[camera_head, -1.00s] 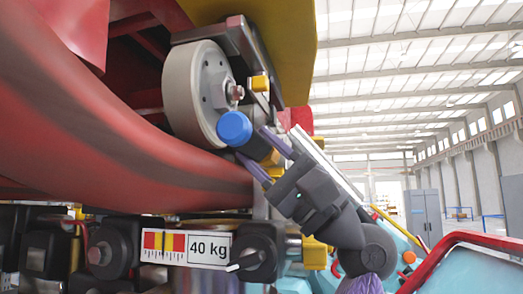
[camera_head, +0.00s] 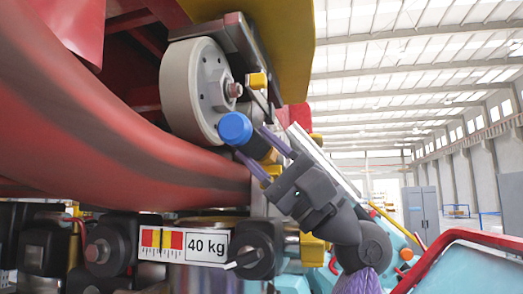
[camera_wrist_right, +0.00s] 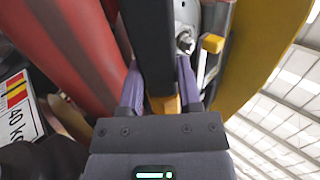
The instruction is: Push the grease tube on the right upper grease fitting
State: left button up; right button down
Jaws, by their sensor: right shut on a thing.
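My right gripper (camera_head: 262,150) is shut around the black body of the grease tube (camera_head: 236,128), which has a blue end. The tube's blue end is just in front of the lower right edge of the grey wheel, below the hub. In the right wrist view the dark tube (camera_wrist_right: 148,45) sits between the purple fingers (camera_wrist_right: 160,88). A metal hub bolt (camera_head: 235,90) is on the wheel, with a yellow block (camera_head: 258,81) right of it; I cannot tell which is the upper grease fitting. The tube is apart from the bolt in the right wrist view. My left gripper is not in view.
The grey wheel (camera_head: 192,92) hangs under a yellow panel (camera_head: 288,40). A thick red rail (camera_head: 120,150) runs below on the left. A "40 kg" label (camera_head: 186,246) and dark machinery are at the bottom left. Open hall space lies to the right.

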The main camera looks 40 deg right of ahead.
aim_at(248, 141)
jog(key=shift+d+r, duration=0.1)
dwell(0.4)
dwell(0.6)
dwell(0.5)
jog(key=shift+s+a, duration=0.9)
jog(key=shift+a, duration=0.2)
jog(key=shift+s+a+b, duration=0.4)
jog(key=shift+s+a, duration=1.05)
jog(key=shift+a, duration=0.3)
